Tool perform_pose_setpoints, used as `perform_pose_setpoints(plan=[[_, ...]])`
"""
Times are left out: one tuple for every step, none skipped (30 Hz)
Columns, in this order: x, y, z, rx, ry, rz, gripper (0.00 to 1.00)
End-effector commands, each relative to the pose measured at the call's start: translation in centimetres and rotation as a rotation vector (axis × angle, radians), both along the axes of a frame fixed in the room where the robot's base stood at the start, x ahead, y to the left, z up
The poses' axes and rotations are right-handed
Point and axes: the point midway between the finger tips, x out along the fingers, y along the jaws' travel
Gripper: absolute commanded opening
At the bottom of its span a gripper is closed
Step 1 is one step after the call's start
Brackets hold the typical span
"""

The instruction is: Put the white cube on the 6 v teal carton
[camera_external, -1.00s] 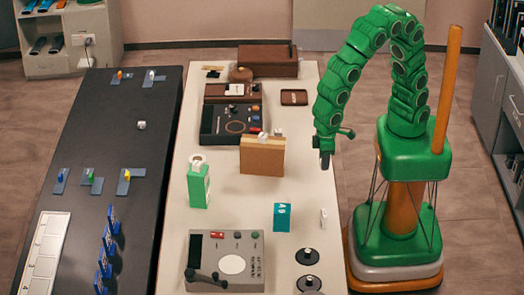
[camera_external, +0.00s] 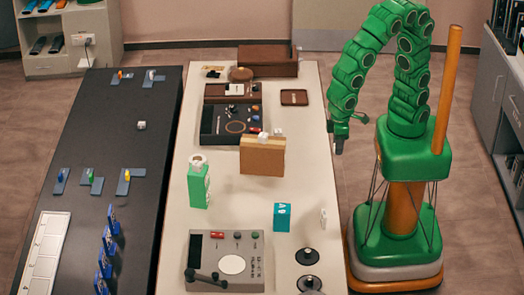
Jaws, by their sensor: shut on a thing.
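My gripper (camera_external: 339,146) hangs above the right edge of the pale table, pointing down at the end of the green arm. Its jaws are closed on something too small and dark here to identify. The teal carton (camera_external: 282,218) stands upright at the table's front right, with a white marking that looks upside down. It is well below and left of my gripper. Another white cube (camera_external: 141,125) lies on the dark table. I cannot tell which is the task's cube.
A green carton (camera_external: 199,187) with a white top stands left of the teal one. A grey device (camera_external: 225,262) and black discs (camera_external: 307,257) lie at the front. A small white upright piece (camera_external: 323,216) stands near the right edge. Dark trays (camera_external: 228,124) fill the back.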

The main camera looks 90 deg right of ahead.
Motion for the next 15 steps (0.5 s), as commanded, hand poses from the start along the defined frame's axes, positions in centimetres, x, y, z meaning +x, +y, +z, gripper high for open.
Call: perform_pose_setpoints(plan=[[0.8,0.8,0.4,0.003,-0.005,-0.003,0.02],[1.3,1.3,0.7,0.004,-0.007,-0.006,0.02],[1.8,1.9,1.1,0.003,-0.006,-0.01,0.02],[2.2,2.3,1.3,0.001,-0.004,-0.014,0.02],[2.6,2.8,1.6,0.001,-0.003,-0.018,0.02],[3.2,3.5,2.0,0.002,-0.007,-0.021,0.02],[3.6,4.0,2.3,0.003,-0.008,-0.024,0.02],[4.0,4.4,2.6,0.002,-0.007,-0.027,0.02],[4.4,5.0,2.9,0.001,-0.005,-0.031,0.02],[4.8,5.5,3.3,0.002,-0.007,-0.034,0.02],[5.2,6.1,3.6,0.004,-0.009,-0.036,0.02],[5.7,6.7,4.0,0.004,-0.009,-0.039,0.02],[6.0,7.1,4.2,0.002,-0.006,-0.042,0.02],[6.3,7.6,4.4,0.001,-0.005,-0.044,0.02],[6.7,8.3,4.9,0.002,-0.005,-0.046,0.02]])
